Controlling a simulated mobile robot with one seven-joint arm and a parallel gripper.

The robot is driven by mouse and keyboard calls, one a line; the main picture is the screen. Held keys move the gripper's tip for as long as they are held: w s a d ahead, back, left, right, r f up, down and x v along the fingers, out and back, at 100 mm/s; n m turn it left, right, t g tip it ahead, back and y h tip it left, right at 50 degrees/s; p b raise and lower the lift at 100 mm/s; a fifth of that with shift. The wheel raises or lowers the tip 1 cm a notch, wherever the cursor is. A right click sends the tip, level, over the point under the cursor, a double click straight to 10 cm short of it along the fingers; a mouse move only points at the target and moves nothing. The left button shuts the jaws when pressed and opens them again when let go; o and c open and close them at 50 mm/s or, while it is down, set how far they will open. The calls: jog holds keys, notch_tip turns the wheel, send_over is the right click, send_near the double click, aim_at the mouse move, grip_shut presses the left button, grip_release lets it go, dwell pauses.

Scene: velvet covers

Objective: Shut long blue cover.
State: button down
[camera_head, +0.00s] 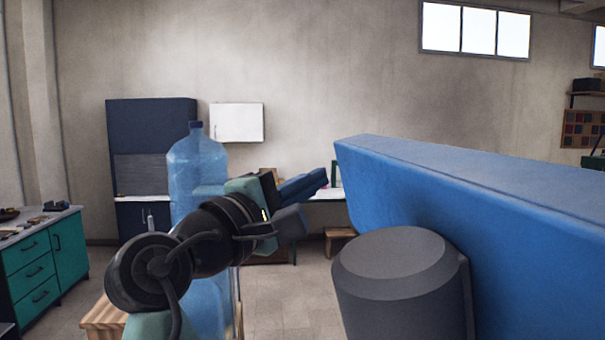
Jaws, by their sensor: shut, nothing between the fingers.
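A large blue velvet-like slab, which looks like the long blue cover (470,220), stands up at the right and runs out of the frame. Its narrow upper edge faces up, and its near left end is close to the middle of the picture. Its lower part and any hinge are hidden or out of view. My gripper (322,180) is shut and empty, pointing right. In the picture its tips lie just left of the cover's left end; I cannot tell the gap in depth.
A big blue water bottle (197,165) stands behind my arm, above a wooden surface (103,318). A green drawer cabinet (45,262) is at the left. A dark cabinet (150,125) and a small wooden stool (338,236) stand farther back. Some floor is clear between them.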

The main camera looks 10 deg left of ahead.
aim_at(371, 155)
jog(key=w+d+p, duration=0.1)
jog(key=w+d+r+p, duration=0.1)
jog(key=w+d, duration=0.1)
jog(key=w+d+p, duration=0.1)
jog(key=w+d, duration=0.1)
jog(key=shift+w+r, duration=0.15)
jog(key=shift+r, duration=0.25)
jog(key=shift+w+d, duration=0.15)
jog(key=shift+d, duration=0.3)
jog(key=shift+p, duration=0.3)
